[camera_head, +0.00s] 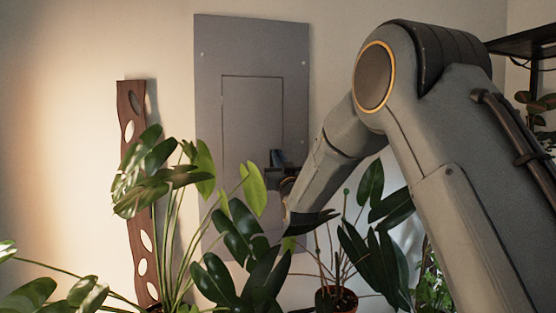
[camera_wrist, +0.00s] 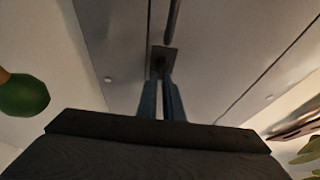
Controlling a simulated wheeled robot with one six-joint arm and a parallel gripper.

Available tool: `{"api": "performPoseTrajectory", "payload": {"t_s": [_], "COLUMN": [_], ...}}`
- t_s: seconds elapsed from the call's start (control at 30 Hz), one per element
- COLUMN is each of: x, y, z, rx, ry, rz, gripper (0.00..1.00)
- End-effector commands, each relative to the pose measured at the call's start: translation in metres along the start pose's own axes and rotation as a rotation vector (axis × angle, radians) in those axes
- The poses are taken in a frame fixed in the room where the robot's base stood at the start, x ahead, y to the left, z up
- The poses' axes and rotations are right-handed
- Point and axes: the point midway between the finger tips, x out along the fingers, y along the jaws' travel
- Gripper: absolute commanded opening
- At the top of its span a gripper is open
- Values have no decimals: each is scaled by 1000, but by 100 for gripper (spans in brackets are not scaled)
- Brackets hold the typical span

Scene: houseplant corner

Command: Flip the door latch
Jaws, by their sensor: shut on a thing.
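The grey wall panel (camera_head: 210,100) has a thin dark outline of a door (camera_head: 250,110) in its middle. In the wrist view, a small dark latch (camera_wrist: 163,54) sits on the grey panel face. The two bluish fingers of my gripper (camera_wrist: 162,84) reach up to it, one on each side, and are shut on it. In the head view, my gripper (camera_head: 278,158) is at the right side of the door outline, and the latch cannot be made out there. The wrist view does not clearly show the latch's angle.
Large leafy plants (camera_head: 240,235) stand in front of the panel's lower part, close below my gripper. A brown wooden strip with oval holes (camera_head: 139,235) is on the wall at the left. A dark shelf (camera_head: 525,43) juts out at the upper right. The wall above the panel is clear.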

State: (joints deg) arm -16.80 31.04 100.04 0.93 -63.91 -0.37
Motion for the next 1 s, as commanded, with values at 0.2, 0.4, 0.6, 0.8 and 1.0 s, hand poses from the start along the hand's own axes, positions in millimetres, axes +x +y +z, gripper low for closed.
{"api": "performPoseTrajectory", "payload": {"t_s": [0.2, 0.4, 0.6, 0.8, 1.0], "x": [-3, -3, -4, -4, -4], "y": [0, -1, 0, 0, 0], "z": [9, 12, 13, 14, 14], "rx": [57, 180, 349, 525, 700], "ry": [-13, -14, -17, -18, -20], "rz": [23, 73, 144, 217, 291], "gripper": [0, 0, 0, 0, 0]}}
